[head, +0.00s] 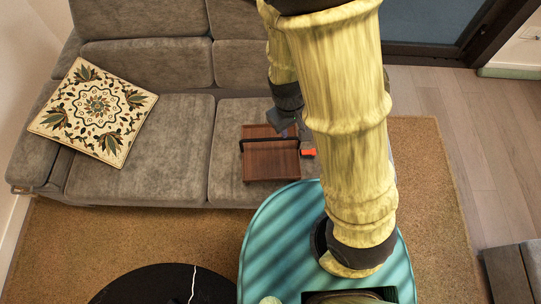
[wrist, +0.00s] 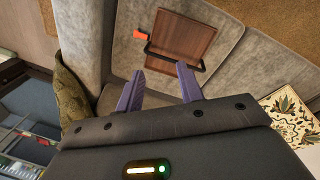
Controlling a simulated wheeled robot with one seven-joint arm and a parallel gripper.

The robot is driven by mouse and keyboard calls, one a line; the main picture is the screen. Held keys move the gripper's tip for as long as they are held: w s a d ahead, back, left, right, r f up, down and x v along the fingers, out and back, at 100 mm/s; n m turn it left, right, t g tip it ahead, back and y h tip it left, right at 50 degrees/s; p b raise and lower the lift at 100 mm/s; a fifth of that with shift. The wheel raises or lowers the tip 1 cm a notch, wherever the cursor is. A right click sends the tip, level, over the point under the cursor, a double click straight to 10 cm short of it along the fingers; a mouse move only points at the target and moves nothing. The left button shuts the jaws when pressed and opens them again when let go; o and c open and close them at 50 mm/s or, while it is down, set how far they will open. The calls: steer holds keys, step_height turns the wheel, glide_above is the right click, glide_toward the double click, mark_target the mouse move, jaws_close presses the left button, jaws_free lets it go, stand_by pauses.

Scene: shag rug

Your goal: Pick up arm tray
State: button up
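The arm tray is a brown wooden tray with a dark bar across it. It lies on the grey sofa's right seat in the head view (head: 272,163). In the wrist view the tray (wrist: 183,38) is beyond the fingertips, at the top centre. An orange-red piece (head: 308,152) sits at the tray's right side; it also shows in the wrist view (wrist: 140,34). My gripper (wrist: 160,77) has its two purple fingers spread with nothing between them. In the head view the gripper is near the tray's back right and partly hidden by my arm.
The grey sofa (head: 140,150) has a patterned cushion (head: 96,108) on its left seat. A round black table (head: 155,285) stands at the front left on a tan rug (head: 95,240). A grey seat (head: 510,272) is at the lower right. Wooden floor at the right is clear.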

steer(key=w+a+f+n+t+h+b, duration=0.1)
steer(key=a+f+n+t+h+b, duration=0.2)
steer(key=f, duration=1)
steer(key=a+n+t+b, duration=0.2)
steer(key=a+n+b, duration=0.3)
steer(key=a+n, duration=0.2)
steer(key=shift+w+a+f+n+t, duration=0.15)
steer(key=shift+a+f+n+t, duration=0.15)
steer(key=shift+f+n, duration=0.1)
steer(key=b+x, duration=0.2)
steer(key=x, duration=0.9)
steer(key=shift+w+d+f, duration=0.2)
steer(key=shift+d+f, duration=0.05)
steer(key=shift+d, duration=0.05)
steer(key=shift+w+f, duration=0.15)
steer(key=shift+f, duration=0.05)
steer(key=shift+a, duration=0.1)
